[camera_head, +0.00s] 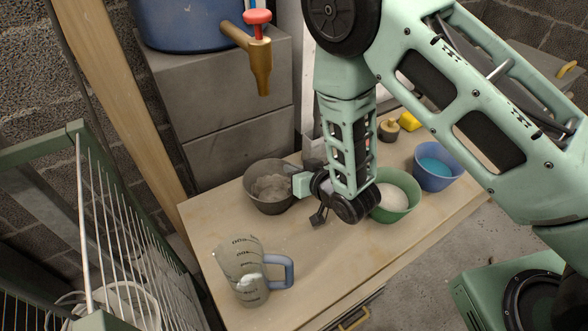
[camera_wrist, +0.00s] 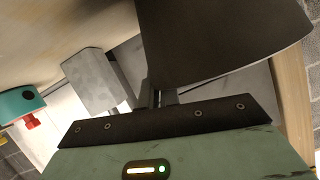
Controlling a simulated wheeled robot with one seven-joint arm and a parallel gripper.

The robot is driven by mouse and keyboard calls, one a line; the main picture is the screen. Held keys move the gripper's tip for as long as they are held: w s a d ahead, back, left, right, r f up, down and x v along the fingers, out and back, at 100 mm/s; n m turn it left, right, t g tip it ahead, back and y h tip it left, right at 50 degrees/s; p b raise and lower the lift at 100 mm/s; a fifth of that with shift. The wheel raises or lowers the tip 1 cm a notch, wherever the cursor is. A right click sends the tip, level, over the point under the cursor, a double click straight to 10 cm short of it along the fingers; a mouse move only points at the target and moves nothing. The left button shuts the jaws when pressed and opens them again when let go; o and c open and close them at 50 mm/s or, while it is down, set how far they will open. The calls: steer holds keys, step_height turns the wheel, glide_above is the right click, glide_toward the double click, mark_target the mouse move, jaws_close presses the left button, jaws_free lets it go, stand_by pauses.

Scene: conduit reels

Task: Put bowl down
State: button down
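A dark grey bowl (camera_head: 253,191) holding a pale grey material is at the back left of the wooden table, in the head view. My gripper (camera_head: 302,184) is at the bowl's right rim, with its fingers closed on the bowl wall. In the wrist view the bowl (camera_wrist: 225,40) fills the upper right, right at my gripper (camera_wrist: 160,97). The bowl looks nearly level. It is at or just above the tabletop; I cannot tell whether its base touches. The far finger is hidden.
On the table (camera_head: 215,213) a clear measuring jug (camera_head: 241,268) stands front left. A green bowl (camera_head: 398,205) with white contents and a blue bowl (camera_head: 436,170) stand right. A brass tap (camera_head: 261,65) hangs behind; a wire rack (camera_head: 130,245) is left. The table's middle front is clear.

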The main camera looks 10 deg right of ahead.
steer(key=c, duration=1.6)
jaws_free()
